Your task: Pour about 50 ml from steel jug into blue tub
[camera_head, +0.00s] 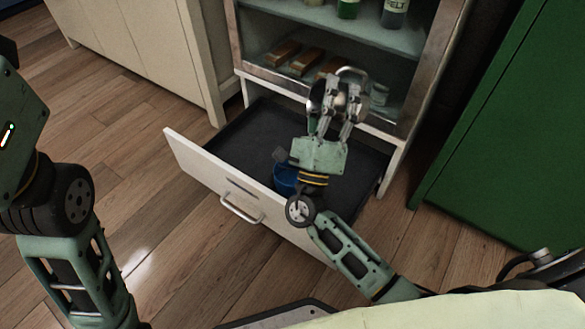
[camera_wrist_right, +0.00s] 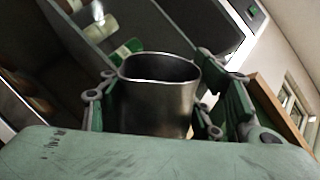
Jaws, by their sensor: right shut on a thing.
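The steel jug (camera_head: 316,97) is between the fingers of my right gripper (camera_head: 341,104), which is shut on it. The jug is held in front of the cabinet's lower shelf, above the back part of the open drawer. In the right wrist view the jug (camera_wrist_right: 158,95) shows its open rim between both fingers; its contents are not visible. I cannot tell its tilt for sure. The blue tub (camera_head: 284,180) stands in the drawer near its front, partly hidden by my right wrist. My left arm shows at the left, but its gripper is out of view.
The open drawer (camera_head: 240,138) has a dark, mostly bare floor and a white front with a handle (camera_head: 240,209). The cabinet (camera_head: 397,37) above holds bottles and brown bars. A green cabinet (camera_head: 500,130) stands right, a cream one (camera_head: 140,45) left.

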